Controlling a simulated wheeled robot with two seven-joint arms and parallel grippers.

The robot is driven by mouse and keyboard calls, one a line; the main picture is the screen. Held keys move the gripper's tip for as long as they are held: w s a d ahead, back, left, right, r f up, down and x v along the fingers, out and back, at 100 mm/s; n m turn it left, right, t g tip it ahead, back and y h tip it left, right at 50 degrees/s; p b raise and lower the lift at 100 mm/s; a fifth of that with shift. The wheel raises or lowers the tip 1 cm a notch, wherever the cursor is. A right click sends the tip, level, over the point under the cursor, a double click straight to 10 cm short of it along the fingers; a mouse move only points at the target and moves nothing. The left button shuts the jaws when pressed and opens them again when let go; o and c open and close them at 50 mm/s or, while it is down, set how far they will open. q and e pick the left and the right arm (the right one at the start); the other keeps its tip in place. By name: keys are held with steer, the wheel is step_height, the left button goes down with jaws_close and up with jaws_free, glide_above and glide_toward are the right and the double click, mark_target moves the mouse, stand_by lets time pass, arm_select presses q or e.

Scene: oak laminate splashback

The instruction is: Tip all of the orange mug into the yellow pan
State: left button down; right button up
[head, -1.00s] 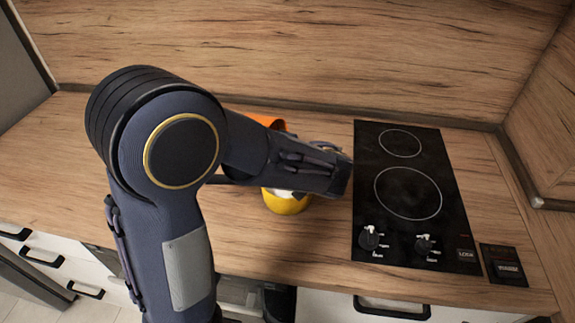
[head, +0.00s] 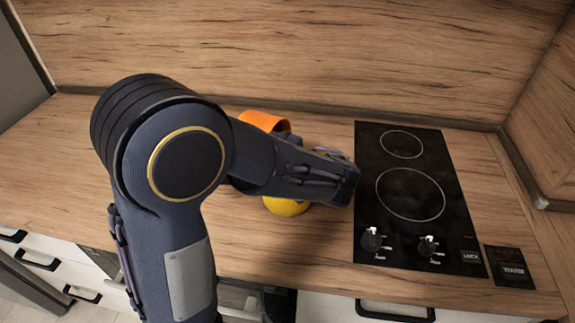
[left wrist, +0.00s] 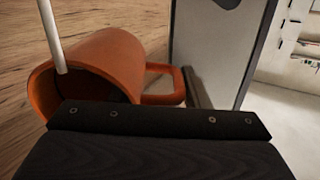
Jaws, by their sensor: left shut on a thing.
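The orange mug (head: 265,121) shows partly above my left forearm in the head view. In the left wrist view the mug (left wrist: 105,70) lies strongly tilted, its mouth facing left and its handle to the right. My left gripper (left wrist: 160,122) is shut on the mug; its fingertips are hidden. A pale thin streak (left wrist: 52,38) runs from the mug's mouth to the top edge; I cannot tell whether it is poured contents or a rod. The yellow pan (head: 287,207) is on the counter below my forearm, mostly hidden, including its inside. My right gripper is not in view.
A black hob (head: 405,215) with two rings and knobs lies right of the pan. A small dark panel (head: 510,267) is at its front right. The wooden splashback (head: 320,50) rises behind. The counter (head: 60,150) is clear at the left.

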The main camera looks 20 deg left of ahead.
arm_select(q)
steer(key=shift+d+r+y+b, duration=0.15)
steer(key=shift+r+y+b, duration=0.05)
steer(key=shift+y+b, duration=0.4)
steer(key=shift+d+r+y, duration=0.15)
steer(key=shift+r+y, duration=0.15)
steer(key=shift+r, duration=0.2)
steer(key=a+f+h+p, duration=0.1)
steer(key=h+p, duration=0.1)
steer(key=a+f+h+p, duration=0.1)
steer(key=a+h+p, duration=0.1)
steer(key=p, duration=0.1)
steer(key=shift+w+f, duration=0.15)
steer(key=shift+f, duration=0.1)
steer(key=shift+f+g+h, duration=0.2)
steer(key=shift+g+h, duration=0.1)
steer(key=shift+h, duration=0.1)
steer(key=shift+f+h+b, duration=0.2)
steer(key=shift+h+b, duration=0.1)
steer(key=shift+b, duration=0.05)
steer(key=w+a+f+g+h+p, duration=0.1)
steer(key=a+f+h, duration=0.4)
steer(key=h, duration=0.7)
steer(key=shift+a+f+g+h, duration=0.2)
steer(key=shift+f+g+h, duration=0.3)
steer(key=shift+g, duration=0.3)
